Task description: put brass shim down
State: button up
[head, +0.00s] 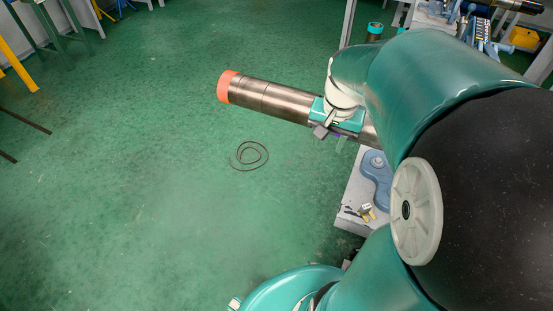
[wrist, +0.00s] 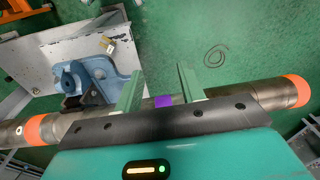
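A small brass-coloured piece, which looks like the brass shim (head: 367,210), lies on the grey bench top near its edge. It also shows in the wrist view (wrist: 107,43), apart from my gripper. My gripper (wrist: 158,82) is at the long steel pipe (wrist: 225,98), its two green fingers spread with nothing seen held between them. A purple patch (wrist: 163,101) shows on the pipe between the fingers. In the head view my gripper (head: 331,137) is by the pipe (head: 275,98), partly hidden by my arm.
A blue vise (wrist: 95,77) stands on the grey bench (wrist: 30,62) beside the pipe. The pipe has orange end caps (head: 228,87). A dark coil (head: 249,155) lies on the green floor.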

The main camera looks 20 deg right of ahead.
jog(key=s+a+r+n+t, duration=0.2)
jog(key=s+a+r+n, duration=0.1)
jog(key=a, duration=0.5)
jog(key=s+a+r+n+t, duration=0.2)
jog(key=a+r+n, duration=0.3)
jog(key=a, duration=0.3)
jog(key=shift+s+a+n, duration=0.25)
jog(key=shift+s+n, duration=0.15)
jog(key=shift+s, duration=0.4)
